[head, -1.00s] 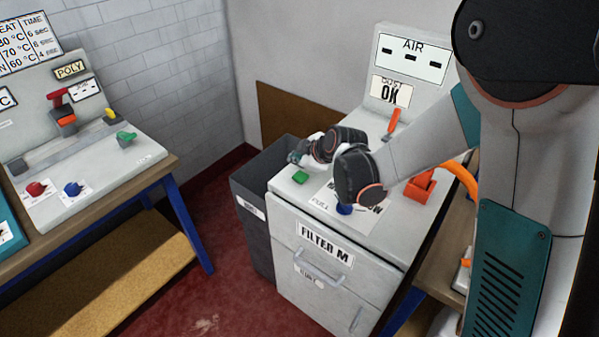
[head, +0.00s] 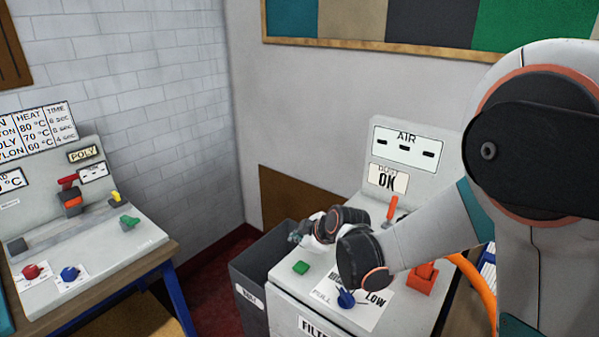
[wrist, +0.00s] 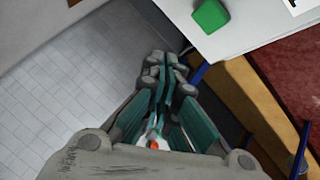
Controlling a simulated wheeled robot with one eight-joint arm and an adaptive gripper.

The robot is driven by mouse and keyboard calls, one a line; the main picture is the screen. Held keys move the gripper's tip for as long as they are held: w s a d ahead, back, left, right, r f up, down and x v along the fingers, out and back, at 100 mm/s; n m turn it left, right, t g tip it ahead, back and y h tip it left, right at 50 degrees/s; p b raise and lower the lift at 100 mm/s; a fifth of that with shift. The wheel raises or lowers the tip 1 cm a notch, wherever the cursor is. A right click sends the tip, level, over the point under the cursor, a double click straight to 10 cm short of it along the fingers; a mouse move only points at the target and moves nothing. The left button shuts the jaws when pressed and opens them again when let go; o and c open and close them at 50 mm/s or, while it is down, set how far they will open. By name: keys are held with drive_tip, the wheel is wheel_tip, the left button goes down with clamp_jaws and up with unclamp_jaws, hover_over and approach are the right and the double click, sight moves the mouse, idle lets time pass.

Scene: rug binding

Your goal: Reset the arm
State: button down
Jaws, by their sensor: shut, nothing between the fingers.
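My gripper (wrist: 166,75) is shut and empty in the wrist view, its fingers together. In the head view my gripper (head: 299,234) is small and partly hidden by my wrist. It hangs in the air near the left edge of the white filter cabinet (head: 290,290), around the dark bin. My arm reaches from the right side of the head view, bent, over the cabinet top. A green button (head: 300,267) on the cabinet lies below my wrist; it also shows in the wrist view (wrist: 210,16).
A blue knob (head: 346,299), an orange-red switch (head: 424,279) and an orange-handled lever (head: 391,208) are on the cabinet. A dark bin (head: 249,300) stands left of it. A control bench (head: 140,243) with knobs stands at the left. Red floor lies between.

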drive_tip(key=s+d+r+m+h, duration=0.3)
drive_tip(key=s+d+r+m, duration=0.5)
drive_tip(key=s+d+r, duration=0.45)
drive_tip(key=s+d+m+h, duration=0.1)
drive_tip(key=s+d+m, duration=0.2)
drive_tip(key=s, duration=0.5)
drive_tip(key=s+d+m, duration=0.4)
drive_tip(key=s, duration=0.5)
drive_tip(key=shift+f+g+h, duration=0.3)
drive_tip(key=shift+f+h, duration=0.05)
drive_tip(key=shift+h, duration=0.05)
drive_tip(key=shift+s+d, duration=0.1)
drive_tip(key=shift+s, duration=0.05)
